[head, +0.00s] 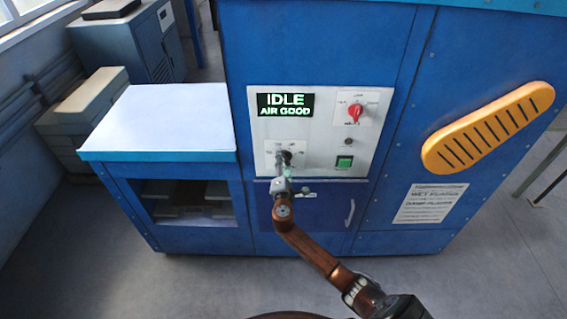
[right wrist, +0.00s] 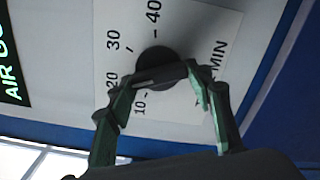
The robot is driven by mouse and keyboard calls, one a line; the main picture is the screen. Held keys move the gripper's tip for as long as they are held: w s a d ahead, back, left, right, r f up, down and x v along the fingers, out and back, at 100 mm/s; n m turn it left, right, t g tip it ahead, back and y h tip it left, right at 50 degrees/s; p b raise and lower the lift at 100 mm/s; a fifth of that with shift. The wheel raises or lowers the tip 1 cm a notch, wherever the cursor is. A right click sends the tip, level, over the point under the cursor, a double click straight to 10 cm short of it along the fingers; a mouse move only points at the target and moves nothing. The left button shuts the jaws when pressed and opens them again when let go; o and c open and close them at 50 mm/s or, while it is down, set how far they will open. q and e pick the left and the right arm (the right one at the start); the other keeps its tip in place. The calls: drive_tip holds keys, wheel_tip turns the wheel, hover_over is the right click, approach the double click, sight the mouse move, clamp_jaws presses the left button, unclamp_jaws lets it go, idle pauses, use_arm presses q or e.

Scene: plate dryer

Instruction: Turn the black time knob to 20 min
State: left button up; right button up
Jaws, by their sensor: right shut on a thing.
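The black time knob (right wrist: 158,66) sits on a white dial plate (right wrist: 193,30) marked 10, 20, 30, 40 and MIN in the right wrist view. In the head view the knob (head: 287,156) is small, low on the left of the control panel (head: 325,100). My right gripper (right wrist: 163,82) is shut on the knob, one finger on each side of its raised bar. In the head view my right gripper (head: 284,172) reaches the knob from below and partly covers the dial. I cannot tell exactly which mark the knob points to. My left gripper is not in view.
The display (head: 285,105) reads IDLE, AIR GOOD. A red knob (head: 355,112) and a green button (head: 344,161) are on the same panel. A white-topped blue side table (head: 165,115) stands left, and an orange slotted handle (head: 488,128) is at right.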

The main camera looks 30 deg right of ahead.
drive_tip(key=shift+a, duration=0.1)
drive_tip(key=o, duration=1)
drive_tip(key=shift+c, duration=0.2)
drive_tip(key=shift+o, duration=1)
drive_tip(key=shift+s, duration=0.1)
drive_tip(key=v, duration=1.1)
drive_tip(key=shift+s, duration=0.35)
drive_tip(key=shift+a, duration=0.1)
